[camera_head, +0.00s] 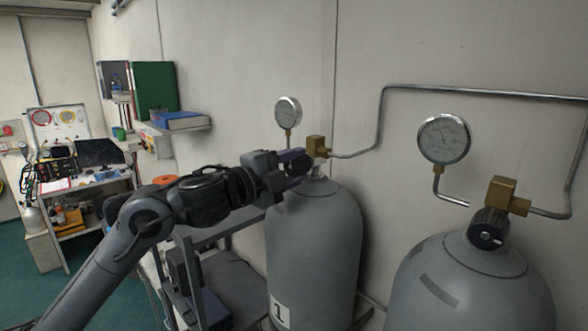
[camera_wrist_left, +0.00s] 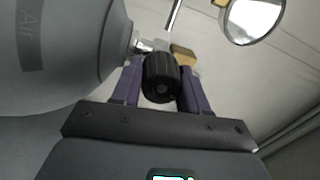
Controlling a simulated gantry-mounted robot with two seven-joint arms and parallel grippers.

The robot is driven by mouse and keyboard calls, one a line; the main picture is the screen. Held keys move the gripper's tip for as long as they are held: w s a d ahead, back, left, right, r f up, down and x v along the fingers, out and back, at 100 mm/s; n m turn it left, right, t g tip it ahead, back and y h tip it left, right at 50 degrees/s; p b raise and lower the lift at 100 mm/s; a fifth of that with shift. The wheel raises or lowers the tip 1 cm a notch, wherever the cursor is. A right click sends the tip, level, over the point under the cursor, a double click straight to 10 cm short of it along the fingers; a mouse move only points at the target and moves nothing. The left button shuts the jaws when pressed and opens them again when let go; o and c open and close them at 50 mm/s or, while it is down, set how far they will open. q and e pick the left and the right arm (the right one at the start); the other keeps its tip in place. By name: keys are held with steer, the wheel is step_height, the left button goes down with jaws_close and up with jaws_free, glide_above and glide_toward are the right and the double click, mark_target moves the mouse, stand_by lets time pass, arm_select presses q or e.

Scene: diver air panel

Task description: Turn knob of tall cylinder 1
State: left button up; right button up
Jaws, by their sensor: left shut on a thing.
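The tall grey cylinder 1 (camera_head: 313,240), with a "1" label low on its front, stands against the wall. Its black knob (camera_wrist_left: 161,78) sits between the two purple fingers of my left gripper (camera_wrist_left: 159,88) in the left wrist view. The left gripper is shut on the knob. In the head view the same gripper (camera_head: 296,162) reaches the valve from the left and mostly hides the knob. A brass valve block (camera_head: 316,146) sits just above. My right gripper is not in view.
A second grey cylinder (camera_head: 470,285) with a black knob (camera_head: 487,230) stands at the right. Round gauges (camera_head: 288,111) (camera_head: 444,138) and a metal pipe (camera_head: 440,88) run along the wall. A shelf (camera_head: 172,126) and a cluttered desk (camera_head: 80,185) are at the left.

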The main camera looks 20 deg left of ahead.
arm_select(q)
steer(key=m, duration=0.4)
steer(key=shift+m+b, duration=0.4)
steer(key=m, duration=0.3)
steer(key=shift+m+h, duration=0.3)
steer(key=shift+m, duration=0.1)
steer(key=m+b, duration=0.1)
steer(key=m, duration=0.2)
steer(key=shift+m, duration=1.5)
steer(key=o, duration=1.1)
steer(key=shift+c, duration=0.2)
steer(key=shift+a, duration=0.1)
